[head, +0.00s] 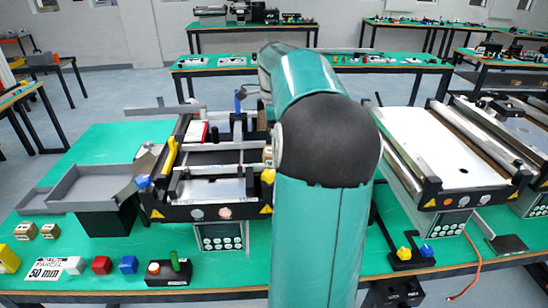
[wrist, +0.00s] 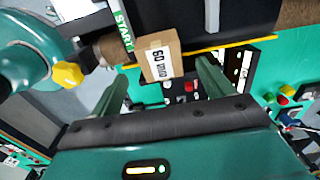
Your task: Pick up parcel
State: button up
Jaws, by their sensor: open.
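In the wrist view a tan cardboard parcel (wrist: 158,56) with a white "60 mm" label sits at the edge of the dark conveyor belt, beside the green START marking (wrist: 124,30). My gripper (wrist: 161,70) is open, with one green finger on each side of the parcel's near end. The fingers look apart from it; how deep they reach around it I cannot tell. In the head view a small tan face, likely this parcel (head: 267,154), shows at the conveyor (head: 212,158) just left of my arm. My arm hides the gripper there.
Two small tan boxes (head: 38,230), a "parcel 50 mm" card (head: 48,268) and coloured blocks (head: 115,265) lie at the left of the green table. A grey tray (head: 92,186) stands left of the conveyor. Another conveyor (head: 450,150) stands to the right. A yellow knob (wrist: 67,74) is near the parcel.

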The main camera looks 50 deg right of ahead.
notch_tip(320, 180, down, 5)
jog(key=shift+w+f, duration=0.1)
jog(key=c, duration=1.1)
